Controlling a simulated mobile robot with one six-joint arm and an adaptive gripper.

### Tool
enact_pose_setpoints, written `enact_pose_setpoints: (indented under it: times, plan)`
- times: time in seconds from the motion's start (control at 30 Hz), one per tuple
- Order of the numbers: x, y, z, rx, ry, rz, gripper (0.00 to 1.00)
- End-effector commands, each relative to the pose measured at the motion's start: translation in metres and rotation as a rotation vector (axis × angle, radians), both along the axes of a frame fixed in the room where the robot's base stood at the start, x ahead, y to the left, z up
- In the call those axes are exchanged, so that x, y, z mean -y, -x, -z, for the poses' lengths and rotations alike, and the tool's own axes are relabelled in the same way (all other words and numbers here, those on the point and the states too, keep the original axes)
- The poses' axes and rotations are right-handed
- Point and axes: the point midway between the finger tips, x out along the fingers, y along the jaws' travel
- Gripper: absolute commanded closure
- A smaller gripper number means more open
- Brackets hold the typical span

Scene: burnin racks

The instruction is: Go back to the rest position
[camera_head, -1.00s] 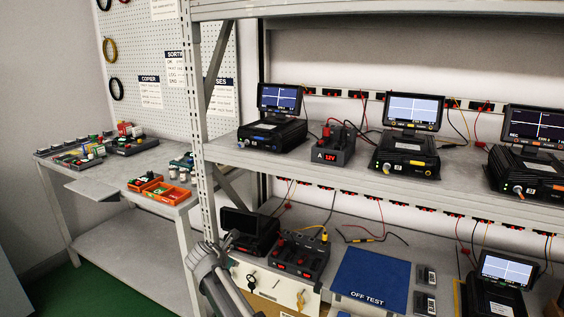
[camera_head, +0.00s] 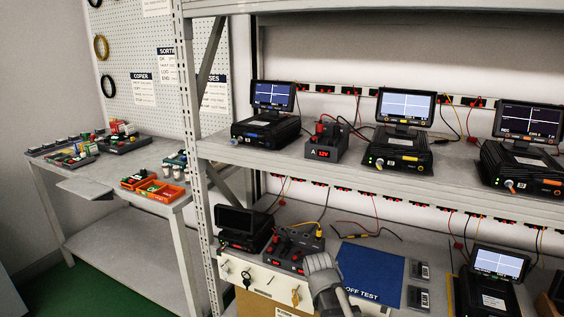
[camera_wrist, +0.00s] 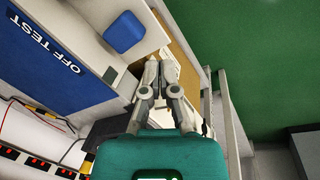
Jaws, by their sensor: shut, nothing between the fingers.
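My gripper (camera_wrist: 159,68) shows in the wrist view with its two fingers together and nothing between them. It hangs in free space in front of the lower shelf, clear of the blue OFF TEST mat (camera_wrist: 62,62). In the head view a grey part of my arm stands before the left edge of that mat (camera_head: 371,272). The fingertips cannot be made out in the head view.
The rack's grey upright (camera_head: 194,150) stands left of my arm. A red-and-black terminal box (camera_head: 291,250) and a dark-screened unit (camera_head: 240,228) sit on the lower shelf. A bench with orange bins (camera_head: 154,189) is at left. Green floor (camera_wrist: 260,60) is open.

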Motion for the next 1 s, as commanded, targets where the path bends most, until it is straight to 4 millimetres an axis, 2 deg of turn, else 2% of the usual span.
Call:
enact_pose_setpoints:
  times: [0.03, 0.1, 0.5, 0.83, 1.0]
  plan:
    - [0.010, 0.013, 0.001, -0.006, -0.027, 0.080, 1.00]
    - [0.019, 0.023, 0.002, -0.015, -0.062, 0.181, 1.00]
    - [0.049, 0.068, 0.003, -0.064, -0.187, 0.581, 1.00]
    - [0.047, 0.064, -0.033, -0.063, -0.185, 0.574, 1.00]
    - [0.047, 0.064, -0.060, -0.062, -0.185, 0.573, 1.00]
